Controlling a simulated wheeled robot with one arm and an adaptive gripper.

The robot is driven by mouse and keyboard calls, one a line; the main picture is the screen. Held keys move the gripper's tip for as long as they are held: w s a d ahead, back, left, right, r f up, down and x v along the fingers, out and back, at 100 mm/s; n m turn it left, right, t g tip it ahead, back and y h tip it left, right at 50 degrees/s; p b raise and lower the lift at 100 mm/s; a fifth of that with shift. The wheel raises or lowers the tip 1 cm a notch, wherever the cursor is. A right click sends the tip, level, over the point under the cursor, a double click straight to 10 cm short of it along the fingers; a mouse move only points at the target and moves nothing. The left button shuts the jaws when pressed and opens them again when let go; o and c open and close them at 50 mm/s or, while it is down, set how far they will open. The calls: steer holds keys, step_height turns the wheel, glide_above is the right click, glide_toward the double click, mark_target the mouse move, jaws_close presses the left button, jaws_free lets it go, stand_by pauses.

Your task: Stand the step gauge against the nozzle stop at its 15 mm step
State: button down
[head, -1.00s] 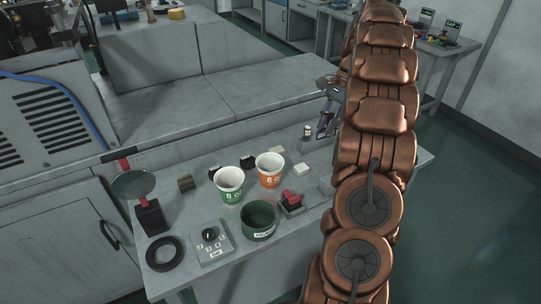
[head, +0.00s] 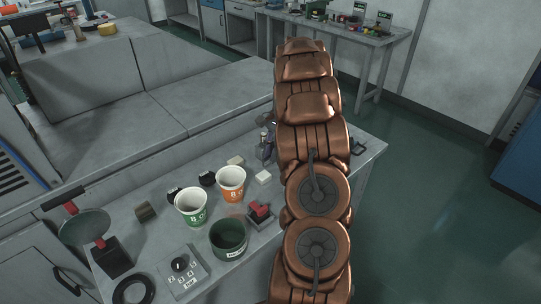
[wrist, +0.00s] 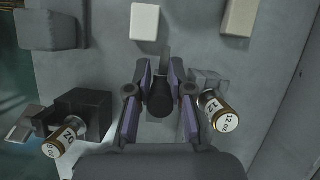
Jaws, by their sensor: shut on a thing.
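In the wrist view my gripper (wrist: 161,72) has its two purple-grey fingers closed about a dark round-ended piece (wrist: 160,98). A thin grey strip shows just beyond it. I cannot tell whether this is the step gauge, as its steps do not show. A grey block (wrist: 212,82) stands just right of the fingers, and a black block (wrist: 84,108) stands to the left; I cannot tell which part is the nozzle stop. In the head view my gripper (head: 265,145) is partly hidden behind my copper arm, and no 15 mm mark is readable.
A white block (wrist: 145,22) lies ahead. In the head view a green cup (head: 192,207), an orange cup (head: 231,184) and a dark green pot (head: 229,239) stand nearby.

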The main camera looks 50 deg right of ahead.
steer(key=shift+f, duration=1)
steer(key=shift+f, duration=0.15)
steer(key=c, duration=1)
jaws_free()
steer(key=shift+c, duration=0.2)
